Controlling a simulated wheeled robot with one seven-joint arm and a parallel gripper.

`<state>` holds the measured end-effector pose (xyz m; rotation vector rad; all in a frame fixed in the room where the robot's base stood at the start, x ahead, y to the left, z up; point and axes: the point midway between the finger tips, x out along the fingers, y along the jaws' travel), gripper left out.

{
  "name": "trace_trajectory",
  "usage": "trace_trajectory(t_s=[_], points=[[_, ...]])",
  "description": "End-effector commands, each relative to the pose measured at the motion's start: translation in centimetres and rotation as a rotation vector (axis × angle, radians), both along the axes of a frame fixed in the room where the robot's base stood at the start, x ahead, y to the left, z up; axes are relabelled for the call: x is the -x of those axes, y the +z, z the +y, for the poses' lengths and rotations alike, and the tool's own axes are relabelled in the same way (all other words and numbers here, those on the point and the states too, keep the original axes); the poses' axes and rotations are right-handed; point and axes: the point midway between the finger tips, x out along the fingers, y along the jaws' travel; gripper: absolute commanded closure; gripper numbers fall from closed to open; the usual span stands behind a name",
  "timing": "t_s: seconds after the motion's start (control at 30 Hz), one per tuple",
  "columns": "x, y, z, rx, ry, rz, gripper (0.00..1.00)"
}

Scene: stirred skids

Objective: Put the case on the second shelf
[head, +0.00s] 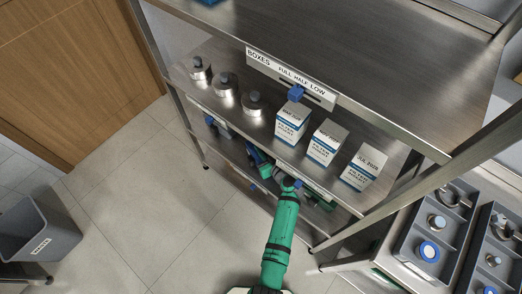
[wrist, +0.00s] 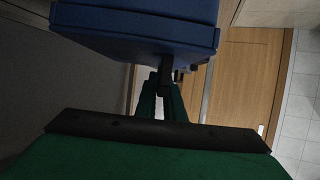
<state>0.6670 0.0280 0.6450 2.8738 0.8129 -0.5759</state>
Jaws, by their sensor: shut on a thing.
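The blue case (wrist: 140,30) fills the upper part of the wrist view, its lower edge facing me. My gripper (wrist: 165,85) is shut on a dark narrow part of it, which looks like its handle. In the head view my green arm reaches into the shelf unit below the shelf of boxes. The blue case (head: 257,156) shows only in part there, at the end of my arm. My gripper's fingers are hidden in that view. I cannot tell whether the case touches the shelf under it.
The metal shelf (head: 225,108) above my arm bears several grey bottles and white cartons (head: 292,122). A top shelf (head: 330,40) overhangs it. A grey bin (head: 38,240) stands at left. Trays (head: 428,240) lie at right. The tiled floor (head: 125,180) at left is clear.

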Motion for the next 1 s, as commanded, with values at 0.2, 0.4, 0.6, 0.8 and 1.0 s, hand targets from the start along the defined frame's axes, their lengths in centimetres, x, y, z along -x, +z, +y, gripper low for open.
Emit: trace_trajectory(t_s=[0.2,0.4,0.6,0.8,1.0], points=[[-0.2,-1.0,-0.1,0.0,-0.002,-0.006,1.0],[0.0,-1.2,0.0,0.001,-0.001,-0.002,0.82],[0.0,-1.2,0.0,0.001,-0.001,-0.002,0.73],[0.2,-1.1,-0.1,0.001,-0.001,-0.002,0.73],[2.2,-0.2,-1.3,0.002,-0.002,-0.001,0.73]])
